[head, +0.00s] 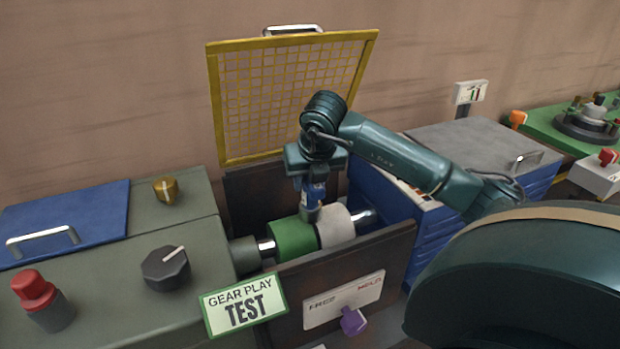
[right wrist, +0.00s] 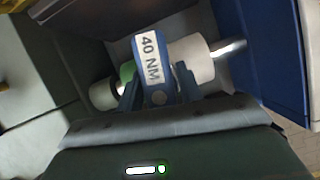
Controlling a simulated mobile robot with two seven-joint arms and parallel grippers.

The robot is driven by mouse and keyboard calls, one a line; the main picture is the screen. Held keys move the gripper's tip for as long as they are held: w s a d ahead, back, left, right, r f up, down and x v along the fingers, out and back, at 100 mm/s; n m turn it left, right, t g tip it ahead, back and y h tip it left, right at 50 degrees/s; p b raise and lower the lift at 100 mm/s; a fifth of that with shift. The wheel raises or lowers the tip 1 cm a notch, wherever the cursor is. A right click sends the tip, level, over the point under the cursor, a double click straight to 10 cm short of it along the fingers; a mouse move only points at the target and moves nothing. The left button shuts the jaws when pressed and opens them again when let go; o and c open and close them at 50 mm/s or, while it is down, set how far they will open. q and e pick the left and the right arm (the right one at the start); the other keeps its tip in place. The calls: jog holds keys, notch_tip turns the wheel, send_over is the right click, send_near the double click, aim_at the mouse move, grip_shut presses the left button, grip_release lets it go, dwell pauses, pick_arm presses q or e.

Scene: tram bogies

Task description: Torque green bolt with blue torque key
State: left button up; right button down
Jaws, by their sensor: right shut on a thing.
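My right gripper (head: 313,182) points down over the open box and is shut on the blue torque key (head: 312,198). In the right wrist view the key (right wrist: 158,82) stands between the fingers (right wrist: 160,95) and bears a white "40 NM" label. The key's lower end is at the seam between a green cylinder (head: 293,238) and a white cylinder (head: 336,228) on a metal shaft. I cannot tell whether it touches them. No separate green bolt head can be made out; the key and gripper cover that spot. My left gripper is not in view.
A yellow mesh lid (head: 235,110) stands raised behind the box. A "GEAR PLAY TEST" sign (head: 243,304) is at the left. A blue drawer cabinet (head: 430,235) stands close on the right.

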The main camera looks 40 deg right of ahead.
jog(key=shift+m+g+h, duration=0.3)
jog(key=shift+m, duration=0.8)
jog(key=shift+d, duration=0.1)
jog(key=shift+m, duration=0.6)
jog(key=shift+s+r+p, duration=0.15)
jog(key=shift+r+p, duration=2.25)
jog(key=shift+r, duration=0.7)
